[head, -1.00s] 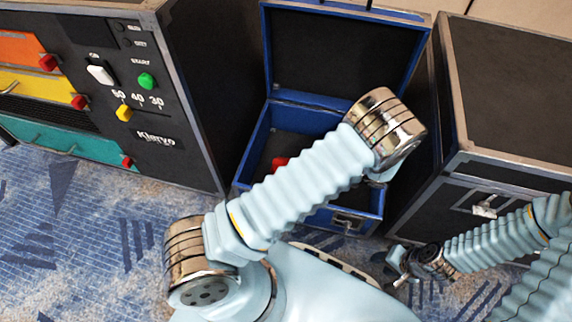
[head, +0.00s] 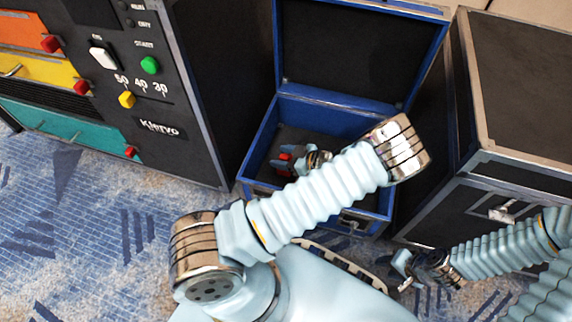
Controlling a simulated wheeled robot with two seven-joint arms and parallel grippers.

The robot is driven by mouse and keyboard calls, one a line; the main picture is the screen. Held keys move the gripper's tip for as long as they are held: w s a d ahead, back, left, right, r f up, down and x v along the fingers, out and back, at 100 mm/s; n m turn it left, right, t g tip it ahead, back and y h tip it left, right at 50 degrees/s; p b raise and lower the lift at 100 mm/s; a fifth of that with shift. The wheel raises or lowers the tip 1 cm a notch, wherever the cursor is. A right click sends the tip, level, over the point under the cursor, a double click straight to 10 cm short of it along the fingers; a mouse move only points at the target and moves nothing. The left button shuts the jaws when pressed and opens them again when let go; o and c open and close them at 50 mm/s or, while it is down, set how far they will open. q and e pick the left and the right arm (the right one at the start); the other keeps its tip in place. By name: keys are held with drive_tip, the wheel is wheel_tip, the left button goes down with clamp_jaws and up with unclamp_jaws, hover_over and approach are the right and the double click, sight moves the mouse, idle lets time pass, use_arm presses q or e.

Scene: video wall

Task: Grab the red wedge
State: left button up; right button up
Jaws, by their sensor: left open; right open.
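The red wedge (head: 284,157) lies inside the open blue-edged case (head: 262,135), toward its left side, and is partly hidden. My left gripper (head: 283,162) is down in the case with its light-blue fingers open at the wedge, one on the far side and one on the near side. I cannot tell whether they touch it. My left arm crosses in front of the case and hides part of its inside. My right gripper (head: 402,268) is open and empty, low in front of the right-hand black case.
The case's raised lid (head: 350,50) stands behind the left gripper. A black cabinet (head: 190,90) with coloured drawers and knobs stands close on the left. A closed black case (head: 525,90) with metal edges stands on the right. Patterned blue carpet (head: 90,220) is clear at lower left.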

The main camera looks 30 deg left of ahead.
use_arm(q)
drive_tip(key=shift+a+f, duration=0.1)
drive_tip(key=shift+a, duration=0.15)
clamp_jaws()
idle(0.3)
